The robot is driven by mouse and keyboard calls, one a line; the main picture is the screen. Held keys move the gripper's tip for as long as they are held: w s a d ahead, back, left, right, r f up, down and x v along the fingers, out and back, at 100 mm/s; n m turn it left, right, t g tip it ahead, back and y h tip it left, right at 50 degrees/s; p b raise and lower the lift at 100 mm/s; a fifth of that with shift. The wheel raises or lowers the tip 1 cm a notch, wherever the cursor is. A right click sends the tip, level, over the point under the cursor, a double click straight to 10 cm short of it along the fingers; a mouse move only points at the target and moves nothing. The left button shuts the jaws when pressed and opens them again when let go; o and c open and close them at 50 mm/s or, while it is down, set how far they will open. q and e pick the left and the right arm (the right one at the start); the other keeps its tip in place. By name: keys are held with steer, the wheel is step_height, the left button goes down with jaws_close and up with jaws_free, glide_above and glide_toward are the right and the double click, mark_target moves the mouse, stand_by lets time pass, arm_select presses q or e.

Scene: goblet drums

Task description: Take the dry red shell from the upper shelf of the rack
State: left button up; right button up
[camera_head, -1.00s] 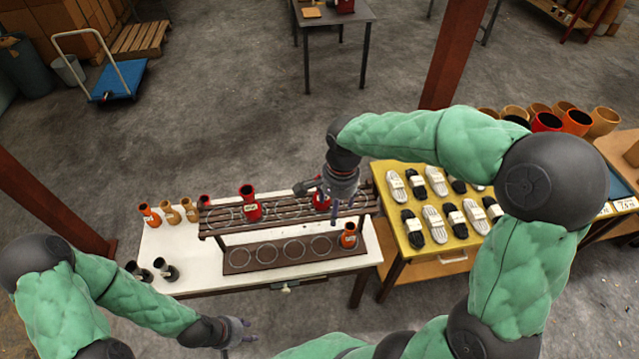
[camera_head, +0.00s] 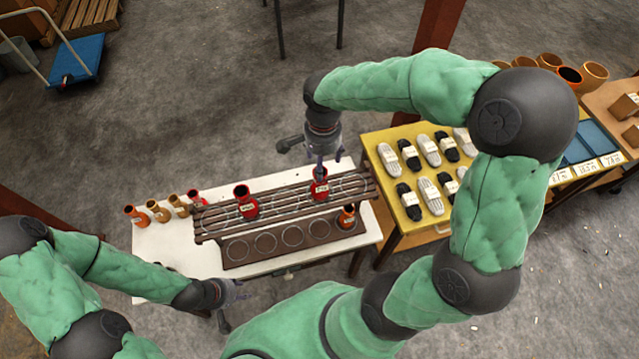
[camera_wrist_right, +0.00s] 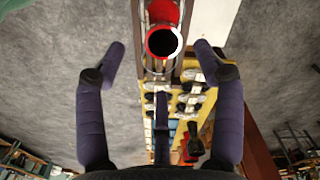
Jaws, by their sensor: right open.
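The rack (camera_head: 290,198) has a dark slatted upper shelf and a lower board with ring marks. Two red shells with pale labels stand upright on the upper shelf: one near the left (camera_head: 245,208), one farther right (camera_head: 319,190). The label writing is too small to read, so I cannot tell which is dry. My right gripper (camera_head: 328,164) is open just above the right red shell. In the right wrist view that shell's dark mouth and red wall (camera_wrist_right: 163,14) lie ahead, between the spread fingers, apart from them. My left gripper (camera_head: 238,290) hangs by the table's front edge.
Orange and tan shells (camera_head: 157,211) and another red one (camera_head: 195,197) stand left on the white table (camera_head: 180,248). A yellow table (camera_head: 385,187) with wrapped bundles adjoins on the right.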

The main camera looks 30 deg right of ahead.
mark_target(320, 184)
steer(key=shift+w+f, duration=0.15)
steer(key=shift+f, duration=0.45)
steer(key=shift+w+a+f, duration=0.1)
steer(key=shift+w+f, duration=0.05)
steer(key=shift+f, duration=2.1)
jaws_close()
